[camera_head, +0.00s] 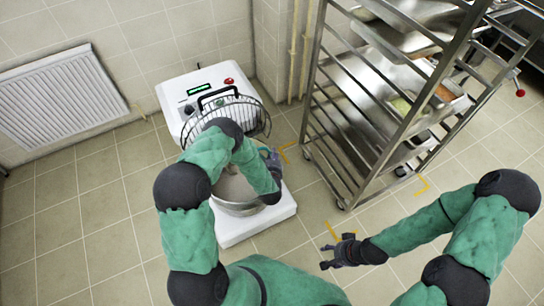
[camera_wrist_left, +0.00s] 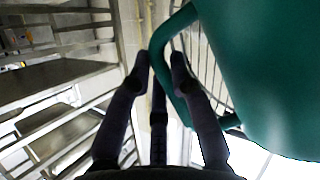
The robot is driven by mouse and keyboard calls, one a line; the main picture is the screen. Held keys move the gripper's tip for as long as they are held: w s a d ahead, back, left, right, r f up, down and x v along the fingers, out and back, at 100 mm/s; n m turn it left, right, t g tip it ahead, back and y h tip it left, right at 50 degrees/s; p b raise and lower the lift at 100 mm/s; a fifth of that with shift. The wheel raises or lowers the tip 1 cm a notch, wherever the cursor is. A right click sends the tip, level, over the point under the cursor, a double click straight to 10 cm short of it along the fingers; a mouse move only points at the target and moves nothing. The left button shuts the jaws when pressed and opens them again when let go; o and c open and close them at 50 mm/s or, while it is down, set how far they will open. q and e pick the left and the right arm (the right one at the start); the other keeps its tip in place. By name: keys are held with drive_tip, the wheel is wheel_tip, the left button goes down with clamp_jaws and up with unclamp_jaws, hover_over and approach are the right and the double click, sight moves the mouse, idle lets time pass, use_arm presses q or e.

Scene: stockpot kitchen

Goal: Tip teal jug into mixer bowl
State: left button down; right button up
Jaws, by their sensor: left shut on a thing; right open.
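The teal jug (camera_wrist_left: 265,75) fills the right of the left wrist view. My left gripper (camera_wrist_left: 160,62) is shut on its handle (camera_wrist_left: 168,75). In the head view my left gripper (camera_head: 272,160) is at the right side of the mixer's wire guard, above the bowl's right edge. The jug cannot be clearly told from my green forearm there, so its tilt and contents are unclear. The metal mixer bowl (camera_head: 238,209) sits at the front of the white mixer (camera_head: 177,92), partly hidden by my left arm. My right gripper (camera_head: 333,252) is open and empty over the floor.
A tall metal tray rack (camera_head: 328,128) stands right of the mixer, with trays (camera_head: 388,92) on it. A white radiator (camera_head: 58,100) is on the left wall. Yellow corner marks (camera_head: 333,230) lie on the tiled floor. Floor at left is clear.

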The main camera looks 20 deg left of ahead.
sight(261, 149)
use_arm(q)
drive_tip(key=r+n+p, duration=0.1)
drive_tip(key=r, duration=0.1)
drive_tip(key=a+r+n+t+h, duration=0.1)
drive_tip(key=r+n, duration=0.1)
drive_tip(key=shift+s+a+p, duration=0.15)
drive_tip(key=shift+p, duration=0.25)
drive_tip(key=a+n, duration=0.1)
drive_tip(key=s+a+n+t+h, duration=0.1)
drive_tip(key=a+r+n, duration=0.1)
drive_tip(key=shift+s+t+h+b, duration=0.3)
drive_tip(key=shift+s+t+b, duration=0.05)
drive_tip(key=shift+t+b, duration=0.05)
drive_tip(key=s+a+n+t+y+b, duration=0.1)
drive_tip(key=s+a+n+b, duration=0.2)
drive_tip(key=a, duration=0.4)
drive_tip(key=s+a+f+n+t+y+b, duration=0.1)
drive_tip(key=s+a+n+t+b, duration=0.1)
drive_tip(key=s+a+n+b, duration=0.2)
drive_tip(key=s+a+f+n+t+y+b, duration=0.1)
drive_tip(key=s+a+n+b, duration=0.3)
drive_tip(key=a+n, duration=0.6)
drive_tip(key=shift+s+f+t+b, duration=0.2)
drive_tip(key=shift+t+b, duration=0.4)
drive_tip(key=shift+b, duration=0.2)
idle(0.8)
drive_tip(key=shift+n, duration=0.3)
idle(2.4)
